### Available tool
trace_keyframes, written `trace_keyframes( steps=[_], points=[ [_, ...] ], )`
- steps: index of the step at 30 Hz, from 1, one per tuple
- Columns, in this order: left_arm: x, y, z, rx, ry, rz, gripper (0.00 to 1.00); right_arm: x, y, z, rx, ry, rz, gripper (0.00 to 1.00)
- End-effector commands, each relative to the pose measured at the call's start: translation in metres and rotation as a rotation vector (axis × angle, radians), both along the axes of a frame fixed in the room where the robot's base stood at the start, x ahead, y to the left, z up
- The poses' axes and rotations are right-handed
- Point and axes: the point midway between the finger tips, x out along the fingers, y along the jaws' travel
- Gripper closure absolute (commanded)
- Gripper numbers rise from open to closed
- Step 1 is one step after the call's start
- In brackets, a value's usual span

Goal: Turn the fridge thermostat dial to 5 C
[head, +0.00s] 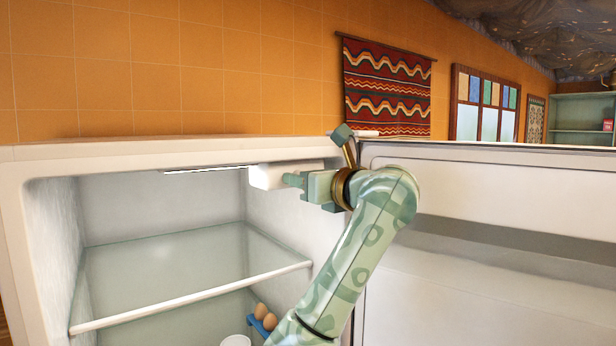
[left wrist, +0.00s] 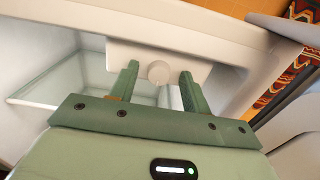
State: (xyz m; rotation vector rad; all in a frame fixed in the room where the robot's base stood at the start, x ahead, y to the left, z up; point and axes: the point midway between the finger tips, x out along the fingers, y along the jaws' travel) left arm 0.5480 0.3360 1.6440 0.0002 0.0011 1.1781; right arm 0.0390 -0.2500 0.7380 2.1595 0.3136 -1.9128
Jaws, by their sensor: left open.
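The thermostat housing (head: 268,177) is a white box under the fridge ceiling at the upper right of the open compartment. In the left wrist view, the round whitish dial (left wrist: 158,72) sits on the housing (left wrist: 120,52). My left gripper (head: 293,181) is open and points at the housing from its right. In the left wrist view the dial appears between the fingertips of the left gripper (left wrist: 159,74), with a gap on each side. I cannot tell how deep the fingers reach around it. No scale marks are readable. In the head view the dial is hidden behind the gripper.
The fridge door (head: 480,200) stands open at the right. A glass shelf with a white front edge (head: 190,298) lies below the housing. Brown eggs (head: 265,316) in a blue holder and a white round item (head: 236,341) sit lower down. A lit strip (head: 205,170) runs along the ceiling.

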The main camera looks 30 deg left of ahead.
Motion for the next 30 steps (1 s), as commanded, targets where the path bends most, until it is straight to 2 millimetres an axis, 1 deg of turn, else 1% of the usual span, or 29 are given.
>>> trace_keyframes(
  steps=[2, 5, 6, 7, 14, 19, 23, 30],
  points=[
    [0.0, 0.0, 0.0, 0.0, 0.0, 0.0, 0.52, 0.0, 0.001, 0.0, 0.001, 0.0, 0.0, 1.0],
    [0.0, 0.0, 0.0, 0.0, 0.0, 0.0, 0.77, -0.001, 0.001, 0.0, 0.001, 0.001, 0.0, 1.0],
    [0.0, 0.0, 0.0, 0.0, 0.0, 0.0, 0.89, -0.001, 0.001, 0.0, 0.001, 0.001, 0.0, 1.0],
    [0.0, 0.0, 0.0, 0.0, 0.0, 0.0, 0.96, -0.001, 0.001, 0.0, 0.001, 0.001, 0.0, 1.0],
    [0.0, -0.001, 0.0, -0.003, -0.006, 0.0, 0.96, -0.002, 0.0, -0.001, 0.001, 0.003, 0.0, 1.0],
    [0.0, 0.0, -0.001, -0.019, -0.045, 0.0, 0.96, -0.002, -0.001, -0.006, -0.001, 0.004, 0.001, 1.0],
    [0.0, -0.001, -0.002, -0.046, -0.109, -0.001, 0.96, -0.003, -0.002, -0.014, -0.003, 0.004, 0.002, 1.0],
    [-0.001, -0.001, -0.003, -0.121, -0.292, -0.001, 0.96, -0.004, -0.003, -0.031, -0.005, 0.007, 0.002, 1.0]
  ],
)
